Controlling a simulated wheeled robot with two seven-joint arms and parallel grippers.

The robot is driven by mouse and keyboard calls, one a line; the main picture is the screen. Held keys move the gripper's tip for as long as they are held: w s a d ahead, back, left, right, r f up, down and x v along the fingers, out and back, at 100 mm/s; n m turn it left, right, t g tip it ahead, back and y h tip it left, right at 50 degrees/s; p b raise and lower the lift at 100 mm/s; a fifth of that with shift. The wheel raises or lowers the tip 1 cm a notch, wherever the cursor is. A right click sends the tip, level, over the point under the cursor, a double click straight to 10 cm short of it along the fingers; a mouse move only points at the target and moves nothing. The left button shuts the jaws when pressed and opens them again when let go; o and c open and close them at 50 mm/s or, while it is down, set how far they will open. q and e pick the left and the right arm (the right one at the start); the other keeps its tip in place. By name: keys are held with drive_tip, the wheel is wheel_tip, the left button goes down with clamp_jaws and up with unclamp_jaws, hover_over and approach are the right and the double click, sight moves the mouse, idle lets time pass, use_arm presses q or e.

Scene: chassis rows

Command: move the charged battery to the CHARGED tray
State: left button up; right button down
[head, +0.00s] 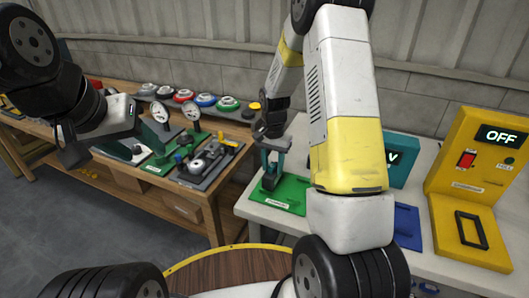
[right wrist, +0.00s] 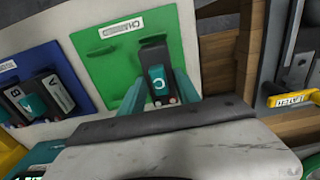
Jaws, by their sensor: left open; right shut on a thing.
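The battery (right wrist: 157,80), black with a teal face marked C, is between the teal fingers of my right gripper (right wrist: 158,92) in the right wrist view. The gripper is shut on it. The green CHARGED tray (right wrist: 100,62) lies under and around the battery in that view. In the head view my right gripper (head: 271,168) is over the green tray (head: 290,193) on the white table. I cannot tell if the battery touches the tray. My left gripper (head: 74,155) is open, far from the tray, by the wooden bench.
A blue tray (right wrist: 25,62) with other batteries lies beside the green one; it also shows in the head view (head: 407,222). A yellow box (head: 470,190) reading OFF and a teal tester (head: 403,163) stand at right. The wooden bench (head: 205,195) holds gauges and tools.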

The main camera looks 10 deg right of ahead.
drive_tip(key=shift+f, duration=0.25)
drive_tip(key=shift+f, duration=0.25)
drive_tip(key=c, duration=0.8)
unclamp_jaws()
drive_tip(key=shift+r, duration=3.95)
drive_tip(key=shift+r, duration=0.1)
drive_tip(key=s+a+r+n+t+y, duration=0.15)
drive_tip(key=s+r+n+t, duration=0.3)
drive_tip(key=s+r, duration=1.25)
drive_tip(key=s+r+n+t, duration=0.1)
drive_tip(key=s+r+n, duration=0.2)
drive_tip(key=s, duration=0.4)
drive_tip(key=shift+a+r+t+y, duration=0.35)
drive_tip(key=shift+r, duration=0.1)
